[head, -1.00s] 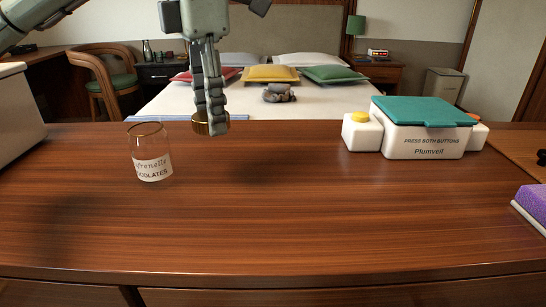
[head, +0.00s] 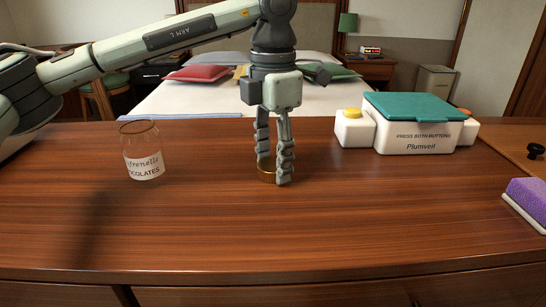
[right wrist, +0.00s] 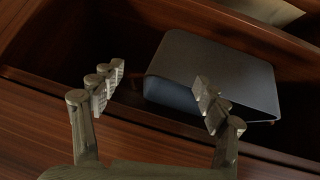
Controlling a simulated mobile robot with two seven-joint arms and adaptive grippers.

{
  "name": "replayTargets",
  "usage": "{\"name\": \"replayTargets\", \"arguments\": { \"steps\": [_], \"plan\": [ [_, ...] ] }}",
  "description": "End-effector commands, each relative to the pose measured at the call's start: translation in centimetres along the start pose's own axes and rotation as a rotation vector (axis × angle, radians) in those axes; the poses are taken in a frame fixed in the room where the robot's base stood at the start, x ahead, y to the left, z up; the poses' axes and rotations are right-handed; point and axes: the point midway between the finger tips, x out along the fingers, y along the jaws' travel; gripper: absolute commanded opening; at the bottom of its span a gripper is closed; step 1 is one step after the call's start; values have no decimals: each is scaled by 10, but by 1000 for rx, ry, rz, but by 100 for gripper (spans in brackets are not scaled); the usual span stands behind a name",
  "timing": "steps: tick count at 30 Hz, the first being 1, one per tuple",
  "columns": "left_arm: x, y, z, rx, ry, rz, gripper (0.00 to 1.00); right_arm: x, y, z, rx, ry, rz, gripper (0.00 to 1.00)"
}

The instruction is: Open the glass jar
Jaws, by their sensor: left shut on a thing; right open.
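The glass jar (head: 143,152) stands upright on the wooden counter at the left in the head view. It is clear, its top is uncovered, and it has a white label ending in "COLATES". My right gripper (right wrist: 160,92) shows only in the right wrist view. It is open, with nothing between its fingers.
A white box with a teal lid (head: 415,107), marked "PRESS BOTH BUTTONS", stands at the back right. A purple sponge-like block (head: 527,199) lies at the right edge. The front middle counter is clear. A dark grey box (right wrist: 215,72) lies in a wooden recess by my right gripper.

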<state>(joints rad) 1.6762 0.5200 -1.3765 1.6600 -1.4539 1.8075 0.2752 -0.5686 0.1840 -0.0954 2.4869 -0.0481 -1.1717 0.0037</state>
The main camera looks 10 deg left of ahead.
Motion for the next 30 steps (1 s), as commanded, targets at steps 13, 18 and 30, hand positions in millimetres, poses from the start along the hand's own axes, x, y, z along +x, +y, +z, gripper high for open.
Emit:
{"name": "replayTargets", "arguments": {
  "steps": [13,18,30],
  "plan": [
    [1,0,0,-1,-1,1,12,1,-4,-6,-1,30,-7,74],
    [2,0,0,-1,-1,0,12,1,-7,-11,-2,50,-14,74],
    [2,0,0,-1,-1,0,67,0,-8,-15,-1,62,-18,74]
  ]
}}
